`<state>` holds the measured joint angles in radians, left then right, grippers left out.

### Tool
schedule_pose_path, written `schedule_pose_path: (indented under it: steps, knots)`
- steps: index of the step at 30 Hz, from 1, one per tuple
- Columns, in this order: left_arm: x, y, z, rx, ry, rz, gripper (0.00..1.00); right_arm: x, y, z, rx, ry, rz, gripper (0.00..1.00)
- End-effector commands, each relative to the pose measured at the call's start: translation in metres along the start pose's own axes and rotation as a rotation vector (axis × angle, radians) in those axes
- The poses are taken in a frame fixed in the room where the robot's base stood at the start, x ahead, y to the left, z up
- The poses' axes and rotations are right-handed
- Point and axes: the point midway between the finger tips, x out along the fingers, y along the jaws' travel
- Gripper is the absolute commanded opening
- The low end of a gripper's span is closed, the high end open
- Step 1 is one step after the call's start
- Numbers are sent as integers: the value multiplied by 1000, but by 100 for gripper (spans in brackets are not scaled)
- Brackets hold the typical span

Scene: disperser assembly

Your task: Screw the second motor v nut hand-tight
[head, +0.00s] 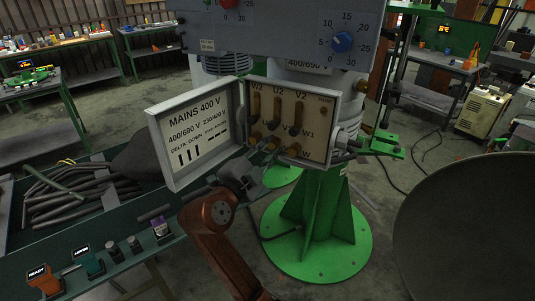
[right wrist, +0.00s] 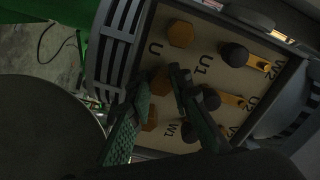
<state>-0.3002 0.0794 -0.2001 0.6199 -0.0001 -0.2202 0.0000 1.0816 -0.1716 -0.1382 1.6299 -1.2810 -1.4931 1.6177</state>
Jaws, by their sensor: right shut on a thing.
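The open motor terminal box (head: 327,97) shows a cream board with three upright brass links under W2, U2 and V2. A dark round knob (right wrist: 233,55) sits on the link by U1. In the right wrist view an orange hex nut (right wrist: 180,33) sits beside the letter U. The middle orange nut, the V nut (right wrist: 160,77), lies between my right gripper's fingertips (right wrist: 158,88), partly hidden by them. Another orange nut (right wrist: 150,119) sits below it. In the head view my right gripper (head: 264,155) reaches the box's lower left. My left gripper is out of view.
The box lid (head: 197,128) hangs open to the left, close to my right arm. A green pedestal (head: 318,215) stands below. A green bench (head: 105,225) with dark rods and small labelled blocks is at the left. A large dark round surface (head: 470,230) fills the lower right.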

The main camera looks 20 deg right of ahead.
Motion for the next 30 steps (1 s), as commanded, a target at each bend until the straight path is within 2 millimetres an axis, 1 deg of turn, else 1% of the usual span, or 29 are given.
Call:
schedule_pose_path:
  steps: [1, 5, 7, 13, 18, 24, 30]
  knots:
    - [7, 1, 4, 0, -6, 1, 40, 0, 5, 5, 32, -4, 6, 0]
    - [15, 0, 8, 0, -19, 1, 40, 0, 4, 5, 120, -5, 6, 0]
    - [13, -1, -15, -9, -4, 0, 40, 0, 3, 4, 169, -4, 5, 0]
    - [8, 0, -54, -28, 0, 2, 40, 1, 4, 5, 325, -3, 6, 0]
    - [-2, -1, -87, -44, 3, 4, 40, 0, 3, 5, 484, -3, 7, 0]
    - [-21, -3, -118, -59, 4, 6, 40, 1, 2, 4, 669, -3, 7, 0]
    - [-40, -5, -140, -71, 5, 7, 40, 1, 1, 2, 829, -1, 8, 0]
